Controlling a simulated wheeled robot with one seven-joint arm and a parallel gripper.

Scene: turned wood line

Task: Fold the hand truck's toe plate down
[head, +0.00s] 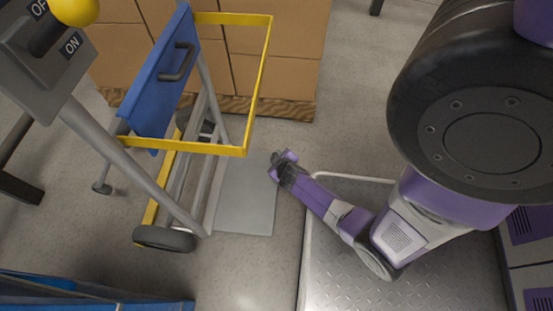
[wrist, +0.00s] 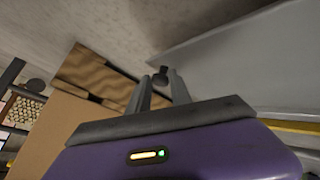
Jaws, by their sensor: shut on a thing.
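The hand truck (head: 200,90) stands upright at the left in the head view, with a yellow frame, grey rails and dark wheels. Its grey toe plate (head: 245,200) extends to the right from the foot of the rails, low over the floor. I cannot tell whether it lies fully flat. My gripper (head: 283,162) is at the plate's far right corner. In the wrist view the fingers (wrist: 160,88) are closed around a small dark round knob (wrist: 162,72) beside the edge of the grey plate (wrist: 250,55). The contact itself is partly hidden.
A blue panel (head: 160,75) with a handle is on the truck. Cardboard boxes (head: 250,60) on a wooden pallet stand behind. A grey switch post (head: 45,50) with a yellow knob crosses the left. A diamond-plate platform (head: 430,270) lies under my arm. Floor is clear below the plate.

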